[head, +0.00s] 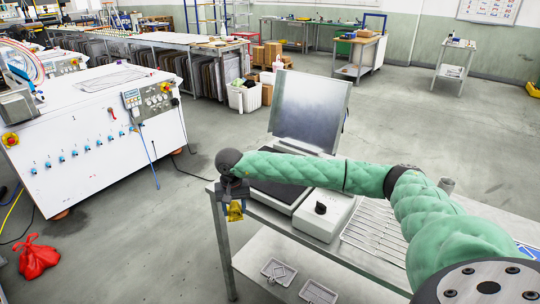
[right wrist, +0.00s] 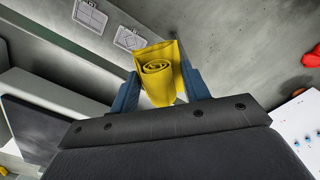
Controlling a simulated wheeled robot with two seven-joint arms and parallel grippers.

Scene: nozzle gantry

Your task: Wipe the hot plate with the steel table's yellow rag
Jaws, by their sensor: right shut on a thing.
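The yellow rag (right wrist: 160,72) is rolled up and held between the two blue fingers of my right gripper (right wrist: 160,88) in the right wrist view. In the head view the rag (head: 235,211) hangs below my right gripper (head: 232,198), just off the left end of the steel table (head: 269,218). The hot plate (head: 273,185) has a dark flat surface and a raised metal lid (head: 310,108). My right arm passes in front of part of it. The hot plate's dark surface also shows at the left of the right wrist view (right wrist: 38,135). My left gripper is not in view.
A white box with a black knob (head: 323,217) and a wire rack (head: 374,232) stand on the table to the right. Two small metal trays (head: 279,272) lie on the lower shelf. A white machine (head: 95,130) and a red bag (head: 38,258) are at the left, with open floor between.

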